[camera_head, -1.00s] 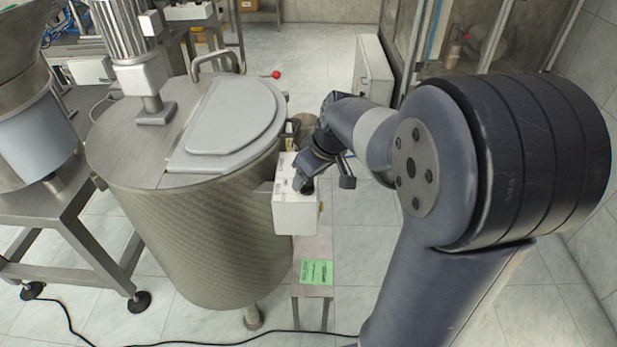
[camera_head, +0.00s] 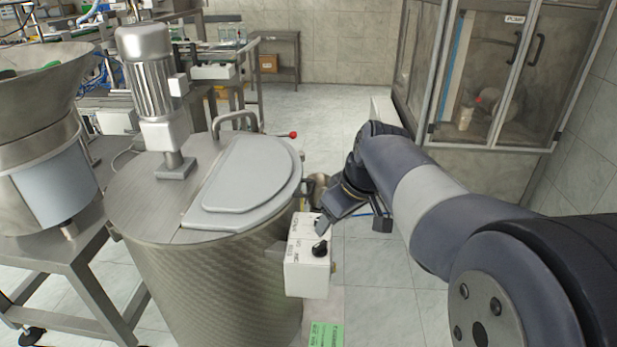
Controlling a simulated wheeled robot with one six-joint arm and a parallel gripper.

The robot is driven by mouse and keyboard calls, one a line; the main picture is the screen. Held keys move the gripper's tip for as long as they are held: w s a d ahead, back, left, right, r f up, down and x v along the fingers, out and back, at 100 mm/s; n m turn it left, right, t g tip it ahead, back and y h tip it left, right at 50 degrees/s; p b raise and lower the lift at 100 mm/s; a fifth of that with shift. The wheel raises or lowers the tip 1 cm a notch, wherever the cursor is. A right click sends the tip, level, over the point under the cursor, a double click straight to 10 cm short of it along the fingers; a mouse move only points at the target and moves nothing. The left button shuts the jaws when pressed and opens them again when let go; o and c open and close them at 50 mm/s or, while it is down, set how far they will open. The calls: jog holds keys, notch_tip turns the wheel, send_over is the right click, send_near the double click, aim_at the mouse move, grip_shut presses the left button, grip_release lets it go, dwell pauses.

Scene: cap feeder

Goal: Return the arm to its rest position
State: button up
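My arm comes in from the lower right and reaches toward the middle of the view. My gripper (camera_head: 352,222) is at its end, just right of and above the white control box (camera_head: 306,275). The box has a black knob (camera_head: 319,248) on its sloped top, and the gripper looks apart from the knob. One dark finger points down toward the box and another dark part shows further right. I see nothing held, but the fingertips are partly hidden by the wrist, so the opening is unclear.
A steel tank (camera_head: 215,285) with a grey lid (camera_head: 250,180) and a motor (camera_head: 155,85) stands left of the gripper. A glass-doored cabinet (camera_head: 490,165) stands at the back right. A green label (camera_head: 326,335) is below the box. Tiled floor is open at the back middle.

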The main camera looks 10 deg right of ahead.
aim_at(320, 244)
jog(key=x, duration=1)
jog(key=shift+w+f, duration=0.1)
jog(key=shift+f, duration=0.3)
jog(key=shift+r, duration=0.15)
